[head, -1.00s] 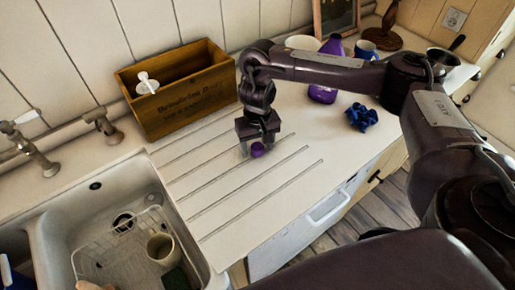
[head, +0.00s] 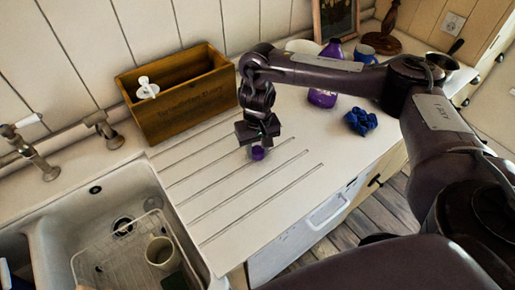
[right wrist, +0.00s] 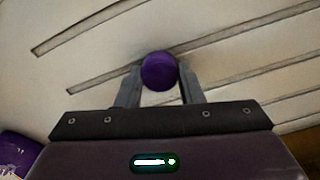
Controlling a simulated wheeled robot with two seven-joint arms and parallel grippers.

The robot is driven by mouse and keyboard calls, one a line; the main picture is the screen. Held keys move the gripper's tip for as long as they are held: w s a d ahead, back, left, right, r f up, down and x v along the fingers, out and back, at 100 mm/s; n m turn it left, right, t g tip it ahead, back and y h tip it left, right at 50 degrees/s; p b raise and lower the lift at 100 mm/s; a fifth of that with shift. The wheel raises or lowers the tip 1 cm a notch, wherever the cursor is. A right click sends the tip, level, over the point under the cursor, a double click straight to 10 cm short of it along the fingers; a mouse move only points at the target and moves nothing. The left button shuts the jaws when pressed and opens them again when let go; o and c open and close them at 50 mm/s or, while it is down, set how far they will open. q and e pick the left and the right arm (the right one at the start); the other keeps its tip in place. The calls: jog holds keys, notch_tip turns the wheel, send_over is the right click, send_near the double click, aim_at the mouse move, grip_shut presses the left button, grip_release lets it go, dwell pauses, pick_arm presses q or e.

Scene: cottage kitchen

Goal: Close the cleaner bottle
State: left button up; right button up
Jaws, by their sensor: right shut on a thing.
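The small round purple cap (head: 258,153) is at the ribbed draining area of the counter. My right gripper (head: 258,146) points down over it and is shut on it; the right wrist view shows the cap (right wrist: 159,71) between the two fingertips. I cannot tell if the cap still touches the counter. The purple cleaner bottle (head: 323,97) stands upright further right, behind my right arm, which hides its middle. A purple shape, likely the bottle (right wrist: 18,155), shows at the lower left of the right wrist view. My left gripper is not in view.
A wooden box (head: 185,107) with a white-topped item stands at the wall. A crumpled blue cloth (head: 360,120) lies right of the bottle, and a blue mug (head: 365,52) stands behind. The sink (head: 60,218) is at left. The front draining area is clear.

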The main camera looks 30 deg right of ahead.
aim_at(257, 151)
notch_tip(257, 151, up, 20)
jog(key=p, duration=0.4)
jog(key=shift+f, duration=0.15)
jog(key=s+a+f+n+b, duration=0.1)
jog(key=s+a+f+b, duration=0.2)
jog(key=f, duration=0.4)
jog(key=shift+a+n+b, duration=0.4)
jog(key=shift+a+b, duration=0.35)
jog(key=shift+a, duration=0.45)
jog(key=shift+s, duration=0.1)
